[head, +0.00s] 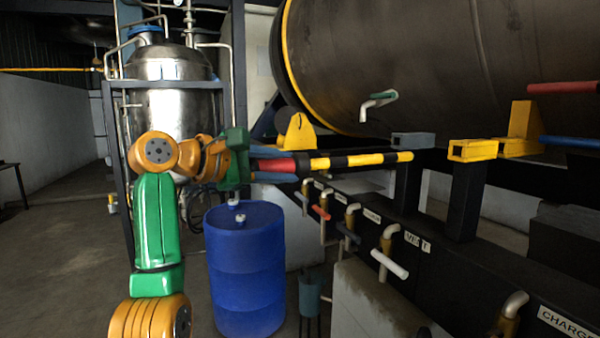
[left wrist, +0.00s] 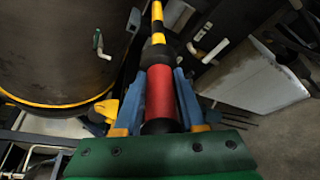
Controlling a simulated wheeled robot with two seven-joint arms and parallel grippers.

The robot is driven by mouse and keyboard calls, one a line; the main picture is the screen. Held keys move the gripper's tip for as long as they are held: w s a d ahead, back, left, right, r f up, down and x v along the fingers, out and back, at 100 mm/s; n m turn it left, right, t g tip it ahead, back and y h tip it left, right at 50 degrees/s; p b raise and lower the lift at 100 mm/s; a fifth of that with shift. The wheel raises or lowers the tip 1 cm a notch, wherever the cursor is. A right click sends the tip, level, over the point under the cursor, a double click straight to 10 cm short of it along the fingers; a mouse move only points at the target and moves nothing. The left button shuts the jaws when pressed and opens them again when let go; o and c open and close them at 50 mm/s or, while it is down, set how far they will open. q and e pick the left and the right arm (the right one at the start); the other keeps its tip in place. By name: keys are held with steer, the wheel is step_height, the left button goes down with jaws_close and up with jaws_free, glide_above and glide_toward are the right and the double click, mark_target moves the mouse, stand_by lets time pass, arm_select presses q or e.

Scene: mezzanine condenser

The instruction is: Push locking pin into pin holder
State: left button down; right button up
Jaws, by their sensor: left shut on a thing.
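The locking pin (head: 360,160) has a red handle and a yellow-and-black striped shaft. It is held about level, its tip pointing right in the head view. My left gripper (head: 284,166) is shut on the red handle; its blue fingers lie on both sides of the handle in the left wrist view (left wrist: 160,92). The pin holder (head: 473,150) is a yellow square tube on a dark post, with its open end facing left. The pin tip appears left of this opening and apart from it; their depth difference is unclear. My right gripper is not in view.
A blue-grey block (head: 413,140) on a post stands near the pin tip. A large dark tank (head: 420,60) is above and behind. Below runs a black rail with several valves (head: 388,262). A blue drum (head: 245,270) stands below my left gripper.

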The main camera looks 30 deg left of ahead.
arm_select(q)
steer(key=s+a, duration=1.2)
steer(key=s, duration=0.3)
steer(key=shift+s+a, duration=0.15)
steer(key=shift+a, duration=0.05)
